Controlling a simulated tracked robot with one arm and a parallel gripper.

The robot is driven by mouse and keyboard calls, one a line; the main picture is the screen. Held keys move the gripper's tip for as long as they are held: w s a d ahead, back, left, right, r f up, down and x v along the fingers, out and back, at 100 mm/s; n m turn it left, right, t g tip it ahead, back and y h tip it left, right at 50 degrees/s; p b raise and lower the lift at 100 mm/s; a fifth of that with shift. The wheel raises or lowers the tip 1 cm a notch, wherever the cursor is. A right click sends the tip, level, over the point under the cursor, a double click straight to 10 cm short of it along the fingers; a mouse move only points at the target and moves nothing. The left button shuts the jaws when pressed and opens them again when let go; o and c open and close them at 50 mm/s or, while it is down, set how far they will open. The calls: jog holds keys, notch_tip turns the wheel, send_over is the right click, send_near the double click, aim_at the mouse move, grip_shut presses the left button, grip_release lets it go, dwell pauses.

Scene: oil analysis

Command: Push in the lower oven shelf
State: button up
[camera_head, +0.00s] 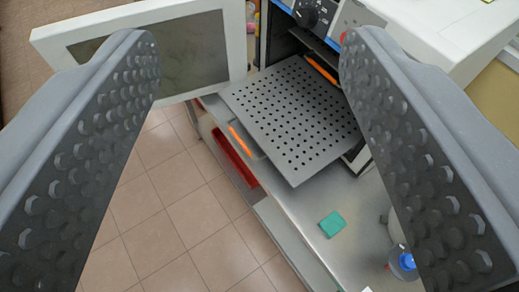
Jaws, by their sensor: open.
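The lower oven shelf (293,122) is a grey perforated metal plate. It sticks out of the oven (350,20) over the bench. The oven door (140,45), white with a dark window, stands swung open at the upper left. My gripper (248,65) is open, with one studded finger on each side of the picture. The shelf shows between the fingers and beyond them, and nothing is held. The right finger hides part of the oven front and the area right of the shelf.
A steel bench (345,200) lies below the shelf, holding a green block (332,224) and a blue-capped bottle (406,262). Orange strips (241,141) lie by the shelf's left side and inside the oven. A red tray (235,158) sits under the bench edge. Tiled floor (170,210) is clear at left.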

jog(key=w+f+n+g, duration=0.1)
jog(key=f, duration=0.2)
jog(key=w+a+f+n, duration=0.1)
jog(key=w+f, duration=0.1)
jog(key=f, duration=0.1)
jog(key=w+f+n+g, duration=0.1)
jog(key=w+f+n, duration=0.1)
jog(key=f, duration=0.1)
jog(key=shift+w+a+f+g+h, duration=0.15)
jog(key=shift+w+f+g+h, duration=0.15)
jog(key=shift+h, duration=0.1)
grip_shut()
jog(key=w+a+f+n+g+h, duration=0.1)
jog(key=w+f+n+g+h, duration=0.25)
jog(key=f+n, duration=1.05)
jog(key=w+f+n+g+h, duration=0.2)
jog(key=f+n+g+h, duration=0.3)
jog(key=f, duration=1.6)
jog(key=w+d+f+n+y+b, duration=0.1)
jog(key=w+d+f+y+b, duration=0.1)
jog(key=w+d+f, duration=0.3)
jog(key=shift+w+d+f+n+t, duration=0.35)
jog(key=shift+d+f, duration=0.65)
jog(key=shift+d, duration=0.9)
